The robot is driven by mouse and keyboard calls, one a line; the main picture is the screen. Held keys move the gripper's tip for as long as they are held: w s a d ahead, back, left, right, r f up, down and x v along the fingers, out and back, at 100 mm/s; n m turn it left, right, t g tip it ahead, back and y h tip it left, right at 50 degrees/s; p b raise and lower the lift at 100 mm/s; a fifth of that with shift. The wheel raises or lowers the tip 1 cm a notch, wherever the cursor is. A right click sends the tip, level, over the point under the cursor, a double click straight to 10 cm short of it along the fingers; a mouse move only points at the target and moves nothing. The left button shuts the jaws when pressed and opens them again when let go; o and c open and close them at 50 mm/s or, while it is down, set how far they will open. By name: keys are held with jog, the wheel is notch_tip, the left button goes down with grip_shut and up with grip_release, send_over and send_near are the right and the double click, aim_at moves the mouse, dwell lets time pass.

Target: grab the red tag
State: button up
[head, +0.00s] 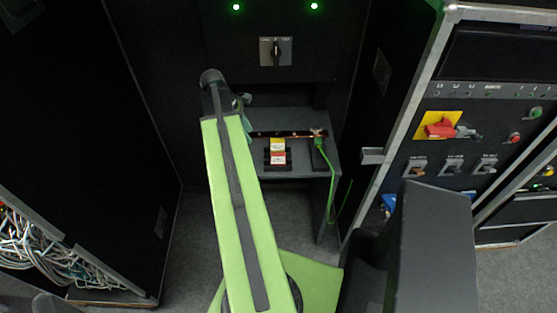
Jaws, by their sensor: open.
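A small tag with a red-and-white lower part (278,157) lies on the grey shelf of the open cabinet, just below a yellow-and-white tag (277,145). Both sit on or against a dark block. My gripper (246,117) is at the far end of my green arm, to the left of the tags and slightly above them in the picture. It is open, and a clear gap separates it from the red tag. Much of it is hidden behind my arm, and its fingertips are hard to make out.
A copper-coloured bar (290,134) runs along the back of the shelf. A green cable (331,185) hangs from its right end. A rotary switch (276,51) is above. Cabinet walls close in on both sides. A control panel with a red handle (440,130) stands at right.

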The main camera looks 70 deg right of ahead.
send_near(276, 154)
jog(key=b+x, duration=0.2)
jog(key=b, duration=0.2)
jog(key=b+x, duration=0.5)
jog(key=b, duration=0.2)
jog(key=shift+s+d+f+b, duration=0.25)
jog(key=shift+s+d+b, duration=0.05)
jog(key=shift+d, duration=0.05)
jog(key=shift+r+n, duration=0.1)
jog(key=shift+n, duration=0.2)
jog(key=b+x, duration=0.4)
jog(key=x, duration=0.1)
jog(key=shift+w+a+b, duration=0.2)
jog(key=shift+a+b, duration=0.15)
jog(key=shift+a, duration=0.05)
jog(key=shift+s+f, duration=0.15)
jog(key=shift+f, duration=0.15)
jog(key=shift+r, duration=0.2)
grip_shut()
